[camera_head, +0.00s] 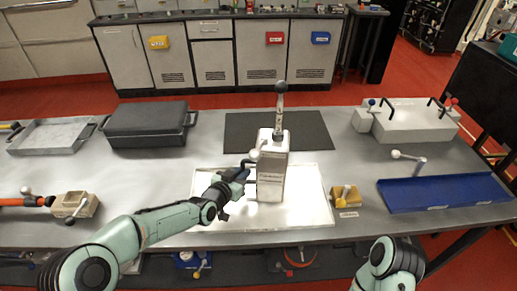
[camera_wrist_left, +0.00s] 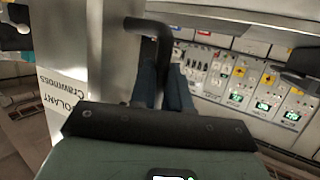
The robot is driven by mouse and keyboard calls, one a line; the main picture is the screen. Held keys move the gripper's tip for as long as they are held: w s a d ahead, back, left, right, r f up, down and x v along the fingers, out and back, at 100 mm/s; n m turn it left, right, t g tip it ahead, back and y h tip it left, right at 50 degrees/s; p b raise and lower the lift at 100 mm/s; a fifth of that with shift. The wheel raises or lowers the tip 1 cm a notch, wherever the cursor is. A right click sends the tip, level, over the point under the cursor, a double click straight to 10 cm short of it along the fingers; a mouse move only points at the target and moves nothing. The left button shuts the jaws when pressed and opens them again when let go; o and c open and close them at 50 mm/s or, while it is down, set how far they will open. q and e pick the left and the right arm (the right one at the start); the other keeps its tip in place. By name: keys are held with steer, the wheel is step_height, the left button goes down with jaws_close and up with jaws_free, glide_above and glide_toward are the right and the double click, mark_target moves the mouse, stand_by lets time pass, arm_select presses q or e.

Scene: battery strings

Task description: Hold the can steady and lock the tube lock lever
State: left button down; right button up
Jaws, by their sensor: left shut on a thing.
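The can (camera_head: 271,178) is a tall, pale grey box standing upright on a white tray (camera_head: 315,205) in the middle of the table. A dark tube with a knobbed end (camera_head: 280,100) rises from its top. A lever with a pale ball knob (camera_head: 254,155) shows at the can's upper left side. My left gripper (camera_head: 241,174) is at the can's left side. In the left wrist view its fingers (camera_wrist_left: 165,90) are shut on a black bent handle (camera_wrist_left: 150,27) beside the can's lettered wall (camera_wrist_left: 65,60). My right gripper is outside the head view.
A black case (camera_head: 148,122) and grey tray (camera_head: 50,135) stand left. A grey box with handles (camera_head: 415,122) and a blue tray (camera_head: 440,193) lie right. A small yellow block with a lever (camera_head: 344,196) is right of the white tray. A dark mat (camera_head: 300,130) lies behind the can.

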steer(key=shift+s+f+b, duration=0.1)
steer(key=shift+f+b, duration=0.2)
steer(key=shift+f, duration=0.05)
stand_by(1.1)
